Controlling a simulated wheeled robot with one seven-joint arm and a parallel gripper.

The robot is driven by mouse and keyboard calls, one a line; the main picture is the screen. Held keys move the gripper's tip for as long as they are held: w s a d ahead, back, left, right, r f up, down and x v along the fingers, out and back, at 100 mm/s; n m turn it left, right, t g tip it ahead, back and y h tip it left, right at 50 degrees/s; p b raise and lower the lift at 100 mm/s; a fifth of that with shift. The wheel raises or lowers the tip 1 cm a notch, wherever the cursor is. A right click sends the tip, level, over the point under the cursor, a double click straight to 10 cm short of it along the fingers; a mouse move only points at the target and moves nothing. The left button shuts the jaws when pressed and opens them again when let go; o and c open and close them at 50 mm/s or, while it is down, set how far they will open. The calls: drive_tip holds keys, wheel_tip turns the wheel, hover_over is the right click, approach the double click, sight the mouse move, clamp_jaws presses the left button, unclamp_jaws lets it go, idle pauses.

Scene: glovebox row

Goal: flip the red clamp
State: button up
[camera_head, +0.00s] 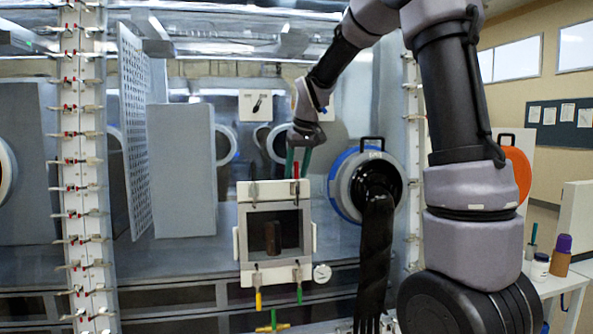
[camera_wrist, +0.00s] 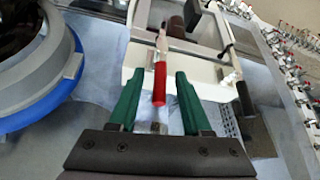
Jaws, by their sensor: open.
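The red clamp (camera_head: 296,171) is at the top right of a white-framed box (camera_head: 243,262) with a square window. In the wrist view its red handle (camera_wrist: 159,84) points back between my fingers. My gripper (camera_head: 299,160) has green fingers and comes down from above the box. In the wrist view my gripper (camera_wrist: 158,100) is open, with one finger on each side of the red handle. Gaps show on both sides, so the fingers look apart from it. The fingers partly hide the clamp in the head view.
A dark-handled clamp (camera_head: 253,190) is at the box's top left. Yellow (camera_head: 258,299) and green (camera_head: 299,293) clamps hang below it. A brown cylinder (camera_head: 271,238) shows through the window. A blue-rimmed port with a black glove (camera_head: 374,250) stands close on the right.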

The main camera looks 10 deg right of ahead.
clamp_jaws()
idle(1.3)
